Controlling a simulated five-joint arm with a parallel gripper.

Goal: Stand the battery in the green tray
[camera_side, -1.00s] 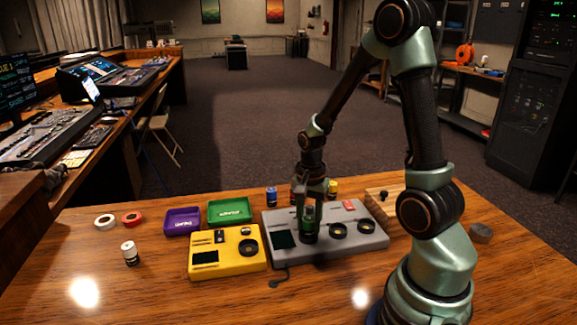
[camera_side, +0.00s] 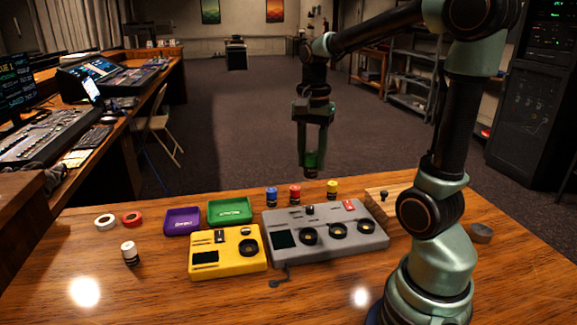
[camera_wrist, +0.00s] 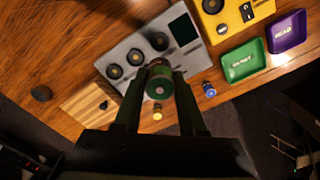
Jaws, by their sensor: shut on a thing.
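My gripper (camera_side: 312,150) is shut on a green and black battery (camera_side: 311,162) and holds it upright, high above the far side of the desk. In the wrist view the battery (camera_wrist: 159,84) is seen end-on between the two fingers. The green tray (camera_side: 230,210) lies on the desk, below and to the left of my gripper in the side view. It appears empty, with white lettering on its floor. It also shows in the wrist view (camera_wrist: 243,60), to the right of the held battery.
The purple tray (camera_side: 182,221) sits left of the green one. A yellow device (camera_side: 228,253) and a grey device (camera_side: 325,231) are in front. Blue (camera_side: 271,197), red (camera_side: 295,194) and yellow (camera_side: 332,189) cylinders stand behind the grey device. A white cylinder (camera_side: 130,253) stands at left.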

